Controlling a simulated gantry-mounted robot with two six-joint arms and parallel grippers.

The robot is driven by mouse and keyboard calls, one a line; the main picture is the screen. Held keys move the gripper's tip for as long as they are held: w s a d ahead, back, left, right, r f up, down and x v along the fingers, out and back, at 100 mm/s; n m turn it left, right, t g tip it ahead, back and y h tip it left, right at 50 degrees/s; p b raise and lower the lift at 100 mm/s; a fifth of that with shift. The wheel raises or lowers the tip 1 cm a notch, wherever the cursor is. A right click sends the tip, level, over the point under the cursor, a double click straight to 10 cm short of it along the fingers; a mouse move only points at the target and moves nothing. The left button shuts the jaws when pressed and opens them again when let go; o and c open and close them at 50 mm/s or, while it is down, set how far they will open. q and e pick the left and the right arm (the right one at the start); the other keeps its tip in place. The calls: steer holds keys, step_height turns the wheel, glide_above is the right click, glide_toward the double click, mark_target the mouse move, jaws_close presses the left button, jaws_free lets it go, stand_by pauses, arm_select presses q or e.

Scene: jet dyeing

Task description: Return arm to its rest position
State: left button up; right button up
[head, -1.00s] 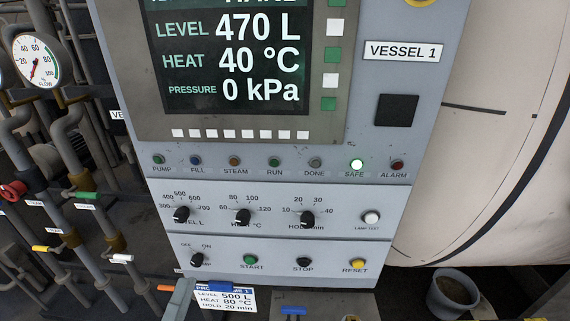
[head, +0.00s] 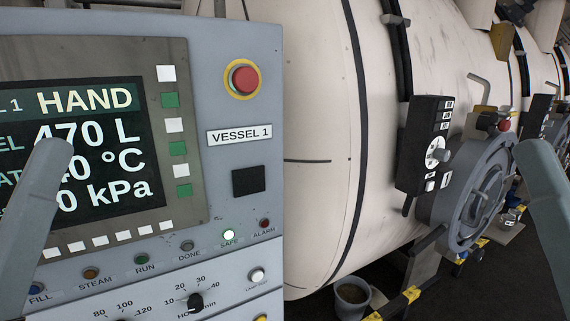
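A grey rounded part of my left arm (head: 32,215) rises from the lower left corner, in front of the control panel's screen (head: 85,150). A matching part of my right arm (head: 548,215) stands at the right edge, in front of the vessel side. No gripper fingers can be made out on either arm. The screen reads HAND, 470 L and 0 kPa, with the temperature partly covered by my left arm.
A red emergency button (head: 244,80) sits above the VESSEL 1 label (head: 239,134). The large pale vessel (head: 325,130) fills the middle, with a round grey door (head: 480,195) and a black box (head: 424,150) at right. A bucket (head: 351,297) stands on the floor.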

step_height(320, 180, up, 33)
steer(key=p, duration=3)
